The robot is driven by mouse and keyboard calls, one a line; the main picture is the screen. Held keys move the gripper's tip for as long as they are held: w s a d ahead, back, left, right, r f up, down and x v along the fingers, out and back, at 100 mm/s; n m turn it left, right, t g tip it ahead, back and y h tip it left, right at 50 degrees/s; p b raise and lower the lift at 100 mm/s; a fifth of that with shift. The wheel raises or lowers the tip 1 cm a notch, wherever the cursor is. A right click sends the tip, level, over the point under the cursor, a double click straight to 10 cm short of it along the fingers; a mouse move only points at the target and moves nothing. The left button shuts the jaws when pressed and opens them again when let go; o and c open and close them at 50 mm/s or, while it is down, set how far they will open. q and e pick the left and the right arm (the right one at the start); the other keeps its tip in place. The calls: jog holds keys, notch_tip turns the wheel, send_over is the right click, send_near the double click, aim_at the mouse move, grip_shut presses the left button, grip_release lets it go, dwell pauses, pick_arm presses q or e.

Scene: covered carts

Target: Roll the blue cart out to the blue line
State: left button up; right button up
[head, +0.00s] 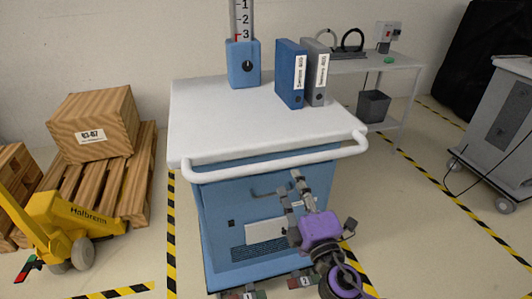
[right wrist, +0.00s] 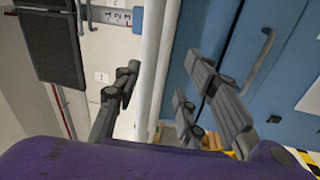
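The blue cart (head: 222,210) stands in the middle of the head view, with a white top (head: 215,115) and a white push handle (head: 270,158) along its near edge. In the right wrist view the handle (right wrist: 156,70) appears as a pale bar between my finger outlines, beside the blue cart front (right wrist: 235,55). My right gripper (head: 294,188) is open and empty, just below the handle before the cart front. I cannot tell whether the bar lies within its fingers or beyond them. No blue floor line shows. My left gripper is not in view.
A yellow pallet truck (head: 62,222) and a wooden crate (head: 95,125) on pallets stand at left. Two binders (head: 291,75) and a blue box (head: 243,65) show at the cart's back. A grey cart (head: 500,120) stands at right. Yellow-black tape (head: 171,235) borders the cart.

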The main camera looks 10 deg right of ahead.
aim_at(289, 166)
jog(key=shift+w+r+n+t+p, duration=0.15)
jog(key=shift+w+r+n+p, duration=0.1)
jog(key=shift+w+r, duration=0.25)
jog(key=shift+w+r+n+t+p, duration=0.15)
jog(key=shift+w+r+p, duration=0.15)
jog(key=shift+r, duration=0.4)
jog(key=x, duration=0.4)
jog(key=shift+f+p, duration=0.25)
jog(key=shift+p, duration=0.05)
jog(key=shift+w, duration=0.55)
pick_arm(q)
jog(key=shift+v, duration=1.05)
pick_arm(e)
jog(key=shift+w, duration=0.1)
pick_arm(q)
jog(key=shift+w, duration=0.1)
pick_arm(e)
grip_shut()
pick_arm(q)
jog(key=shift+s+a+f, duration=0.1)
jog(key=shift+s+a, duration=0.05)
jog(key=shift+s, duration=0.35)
